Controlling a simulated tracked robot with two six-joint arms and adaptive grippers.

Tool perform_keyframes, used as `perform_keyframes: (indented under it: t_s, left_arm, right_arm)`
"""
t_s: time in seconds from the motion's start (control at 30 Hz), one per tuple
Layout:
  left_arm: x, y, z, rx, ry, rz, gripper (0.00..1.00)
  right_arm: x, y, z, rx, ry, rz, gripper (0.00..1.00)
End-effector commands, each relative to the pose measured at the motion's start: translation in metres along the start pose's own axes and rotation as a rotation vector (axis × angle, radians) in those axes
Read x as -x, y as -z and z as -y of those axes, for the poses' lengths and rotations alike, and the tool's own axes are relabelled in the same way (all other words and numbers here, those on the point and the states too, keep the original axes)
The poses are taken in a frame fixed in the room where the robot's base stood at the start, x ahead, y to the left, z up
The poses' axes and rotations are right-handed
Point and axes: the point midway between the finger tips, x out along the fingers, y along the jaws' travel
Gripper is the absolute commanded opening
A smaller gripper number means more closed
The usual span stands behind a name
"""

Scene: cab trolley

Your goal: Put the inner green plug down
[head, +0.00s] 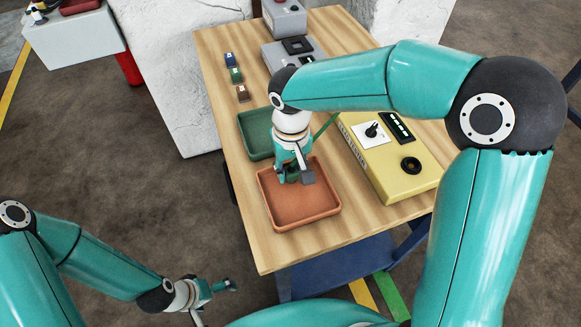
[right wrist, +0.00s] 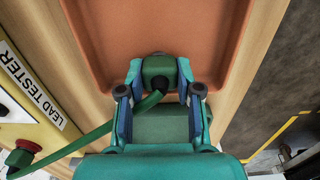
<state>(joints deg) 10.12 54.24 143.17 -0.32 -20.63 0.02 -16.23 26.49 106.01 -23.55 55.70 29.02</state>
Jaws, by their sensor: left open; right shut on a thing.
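My right gripper (head: 293,174) is shut on the green plug (right wrist: 159,70), with a finger on each side of it in the right wrist view. The plug is over the terracotta tray (head: 306,208), which also shows in the right wrist view (right wrist: 160,25). I cannot tell whether the plug touches the tray floor. A green cable (right wrist: 92,136) runs from the plug toward the yellow lead tester (head: 385,180). In the head view the gripper mostly hides the plug. My left gripper (head: 222,287) is open and empty, low at the left, away from the table.
A green tray (head: 256,124) lies just behind the terracotta tray. Small blue (head: 229,59), green (head: 235,75) and brown (head: 242,92) pieces lie in a row further back. Grey devices (head: 286,20) stand at the table's far end. The near table strip (head: 275,255) is clear.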

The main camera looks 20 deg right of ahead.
Motion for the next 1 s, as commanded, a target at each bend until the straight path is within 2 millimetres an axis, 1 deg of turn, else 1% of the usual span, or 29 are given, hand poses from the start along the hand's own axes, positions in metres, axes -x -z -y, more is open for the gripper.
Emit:
perform_keyframes:
  t_s: [0.17, 0.2, 0.33, 0.37, 0.63, 0.77, 0.87, 1.0]
  left_arm:
    - [-0.002, 0.000, 0.001, 0.000, 0.000, 0.000, 1.00]
    - [-0.003, 0.000, 0.001, 0.000, 0.000, 0.000, 1.00]
    - [-0.002, 0.000, 0.001, 0.000, 0.000, 0.000, 1.00]
    - [-0.002, 0.000, 0.001, 0.000, 0.000, 0.000, 1.00]
    - [-0.001, 0.000, 0.001, 0.000, 0.000, 0.000, 1.00]
    - [0.000, 0.000, 0.000, 0.000, 0.000, 0.000, 1.00]
    - [0.001, 0.000, 0.000, 0.000, 0.000, 0.000, 1.00]
    - [0.001, 0.000, 0.000, 0.000, 0.000, 0.000, 1.00]
  right_arm:
    - [-0.002, 0.000, 0.000, 0.000, 0.000, 0.000, 0.00]
    - [-0.003, 0.000, 0.000, 0.000, 0.000, 0.000, 0.36]
    - [-0.002, 0.000, 0.000, 0.000, 0.000, 0.000, 0.57]
    - [-0.002, 0.000, 0.000, 0.000, 0.000, 0.000, 0.59]
    - [-0.001, 0.000, 0.000, -0.001, 0.000, 0.000, 0.59]
    - [0.004, 0.000, -0.001, -0.001, 0.000, -0.001, 0.59]
    - [0.016, 0.001, 0.000, -0.001, 0.001, -0.004, 0.59]
    - [0.041, 0.001, 0.000, -0.002, 0.001, -0.006, 0.59]
